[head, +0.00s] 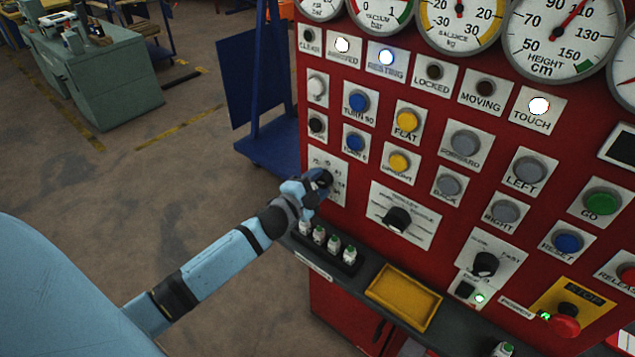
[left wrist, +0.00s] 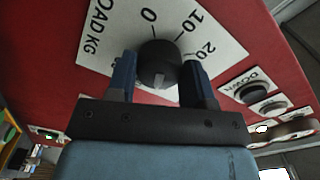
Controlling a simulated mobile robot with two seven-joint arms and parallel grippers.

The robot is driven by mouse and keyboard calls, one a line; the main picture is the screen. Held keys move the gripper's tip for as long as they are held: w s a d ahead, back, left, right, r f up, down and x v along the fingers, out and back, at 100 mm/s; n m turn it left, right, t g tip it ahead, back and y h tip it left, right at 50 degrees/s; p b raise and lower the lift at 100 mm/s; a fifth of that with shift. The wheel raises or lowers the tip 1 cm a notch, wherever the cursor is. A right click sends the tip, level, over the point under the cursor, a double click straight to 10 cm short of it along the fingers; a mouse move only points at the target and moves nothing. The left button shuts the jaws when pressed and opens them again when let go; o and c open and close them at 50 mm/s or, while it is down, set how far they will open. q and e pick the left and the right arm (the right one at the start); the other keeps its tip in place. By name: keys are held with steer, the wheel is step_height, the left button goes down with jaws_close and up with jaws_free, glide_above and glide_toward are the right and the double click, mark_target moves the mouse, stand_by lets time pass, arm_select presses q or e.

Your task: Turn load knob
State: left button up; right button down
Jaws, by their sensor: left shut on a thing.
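The load knob (left wrist: 159,62) is a round black knob on a white plate marked LOAD KG (left wrist: 110,30), with 0, 10 and 20 legible in the left wrist view. A pale mark shows on the knob's lower side in that view. In the head view the knob (head: 324,178) sits at the left edge of the red panel, partly covered by my gripper. My left gripper (head: 309,187) reaches it from the lower left. In the left wrist view its two dark fingers (left wrist: 158,72) are on either side of the knob, shut on it. My right gripper is not in view.
The red panel (head: 380,255) carries lit lamps, buttons and gauges. Another black knob (head: 398,219) is to the right. Below, a ledge holds several small white-and-green items (head: 334,244) and a yellow tray (head: 404,297). Open floor (head: 190,190) lies to the left.

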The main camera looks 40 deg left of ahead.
arm_select(q)
steer(key=shift+m, duration=0.8)
steer(key=o, duration=0.9)
steer(key=shift+s, duration=0.1)
steer(key=s, duration=0.4)
steer(key=s+b, duration=0.1)
steer(key=s, duration=0.4)
steer(key=s+a, duration=0.1)
steer(key=s, duration=0.3)
steer(key=shift+s+b, duration=0.3)
steer(key=shift+b, duration=0.05)
